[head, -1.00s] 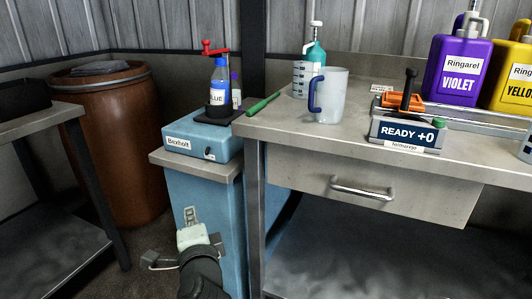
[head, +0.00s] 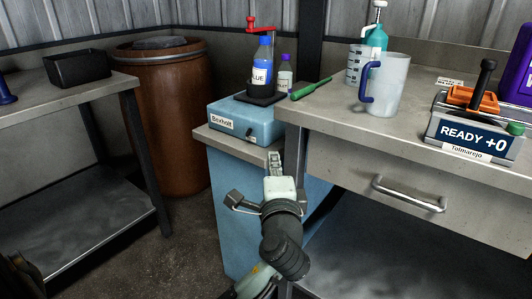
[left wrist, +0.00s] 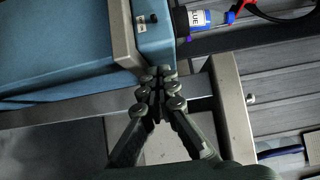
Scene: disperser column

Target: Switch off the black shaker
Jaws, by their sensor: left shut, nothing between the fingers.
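The shaker is a light blue box (head: 262,120) labelled Boxholt, with a black platform (head: 268,95) and a red crank-like clamp (head: 262,26) on top. A blue-labelled bottle (head: 262,65) and a smaller purple-capped bottle (head: 285,73) stand on the platform. A small dark switch (head: 250,133) is on its front face. My left gripper (head: 274,158) is shut and empty, in front of the cabinet's top edge, below and right of the switch. In the left wrist view, the closed fingertips (left wrist: 158,76) lie just below the shaker's box (left wrist: 153,38). My right gripper is not in view.
The shaker stands on a blue cabinet (head: 228,195) with a grey top. The workbench (head: 330,115) adjoins it at right, with a green stick (head: 310,89), a jug (head: 390,85) and a READY +0 display (head: 475,135). A brown barrel (head: 165,110) stands behind at left.

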